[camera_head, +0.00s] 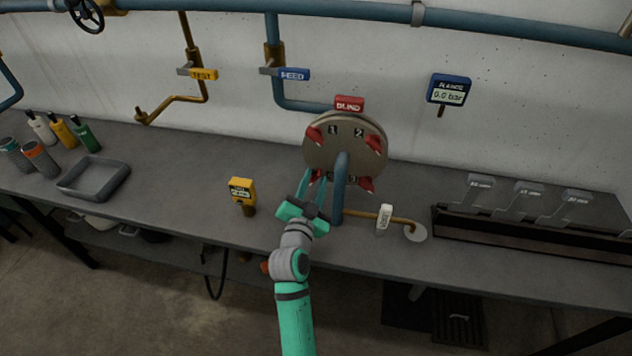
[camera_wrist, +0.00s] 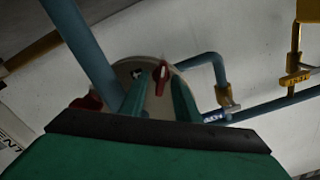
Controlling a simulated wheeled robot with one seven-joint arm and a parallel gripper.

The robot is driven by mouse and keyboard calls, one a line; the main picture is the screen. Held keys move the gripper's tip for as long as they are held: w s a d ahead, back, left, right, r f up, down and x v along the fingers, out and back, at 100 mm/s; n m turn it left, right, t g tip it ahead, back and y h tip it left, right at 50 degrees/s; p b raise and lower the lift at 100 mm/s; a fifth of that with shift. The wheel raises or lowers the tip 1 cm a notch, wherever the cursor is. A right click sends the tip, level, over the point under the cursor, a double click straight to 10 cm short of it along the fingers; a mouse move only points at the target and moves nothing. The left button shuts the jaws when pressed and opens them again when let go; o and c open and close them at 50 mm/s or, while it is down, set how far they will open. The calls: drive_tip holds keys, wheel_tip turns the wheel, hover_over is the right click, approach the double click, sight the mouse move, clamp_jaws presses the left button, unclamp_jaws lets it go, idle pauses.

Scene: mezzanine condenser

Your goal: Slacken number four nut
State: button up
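A round metal flange cover (camera_head: 345,150) carries red wing-shaped nuts and number labels. Labels 1 and 2 read clearly at the top; the lower labels are partly hidden behind a blue pipe (camera_head: 341,185). The lower-left red nut (camera_head: 317,176) is partly covered by my gripper (camera_head: 314,184). In the wrist view, my gripper (camera_wrist: 162,80) has its two green fingers apart, pointing at the cover (camera_wrist: 135,72). A red nut (camera_wrist: 161,74) shows between the fingertips; I cannot tell whether they touch it. Another red nut (camera_wrist: 88,102) shows at left.
A red BLIND tag (camera_head: 349,104) tops the cover. A yellow device (camera_head: 242,193) stands left of my gripper. A brass pipe with a white tag (camera_head: 384,218) is to the right. A grey tray (camera_head: 94,178) and bottles are at far left; a dark rack (camera_head: 530,238) is at right.

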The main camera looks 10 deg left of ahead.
drive_tip(key=shift+s+a, duration=0.1)
drive_tip(key=shift+a, duration=0.1)
clamp_jaws()
drive_tip(key=shift+d, duration=0.1)
